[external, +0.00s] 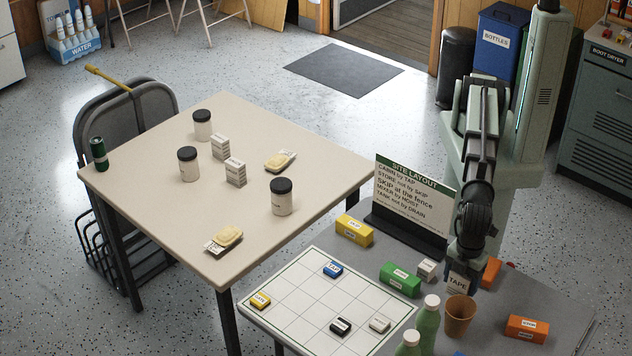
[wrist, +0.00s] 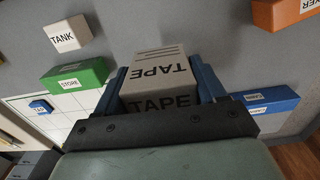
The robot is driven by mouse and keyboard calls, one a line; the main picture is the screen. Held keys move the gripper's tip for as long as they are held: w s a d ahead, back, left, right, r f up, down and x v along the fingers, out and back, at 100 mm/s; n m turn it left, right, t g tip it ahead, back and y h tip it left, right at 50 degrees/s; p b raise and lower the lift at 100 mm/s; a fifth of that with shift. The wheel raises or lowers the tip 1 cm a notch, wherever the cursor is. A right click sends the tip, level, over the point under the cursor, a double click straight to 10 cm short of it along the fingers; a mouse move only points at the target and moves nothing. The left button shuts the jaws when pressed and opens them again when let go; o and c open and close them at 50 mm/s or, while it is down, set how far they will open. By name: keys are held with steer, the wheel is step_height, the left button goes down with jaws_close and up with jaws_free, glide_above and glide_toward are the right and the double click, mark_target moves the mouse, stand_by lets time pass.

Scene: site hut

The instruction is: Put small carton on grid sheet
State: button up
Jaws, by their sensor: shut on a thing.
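The small carton is a pale box marked TAPE (wrist: 160,72), held between the blue fingers of my gripper (wrist: 158,85) in the wrist view. In the external view the carton (external: 458,284) hangs under my gripper (external: 468,262), over the grey table by the brown cup. The white grid sheet (external: 290,297) lies on that table, left of my gripper. Blue TAP, yellow GATE, black and white blocks stand on its squares. Part of the sheet (wrist: 68,103) shows at left in the wrist view. The carton's underside is hidden.
Near the gripper stand a brown cup (external: 459,316), green bottles (external: 428,325), a green STORE block (external: 400,280), a white TANK block (external: 427,269) and orange blocks (external: 527,329). A SITE LAYOUT sign (external: 413,197) stands behind. Several sheet squares are bare.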

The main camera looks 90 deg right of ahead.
mark_target(458, 294)
steer(key=shift+f, duration=2.9)
steer(key=shift+f, duration=0.15)
steer(key=o, duration=1.1)
step_height(458, 294, up, 12)
steer(key=shift+r, duration=0.15)
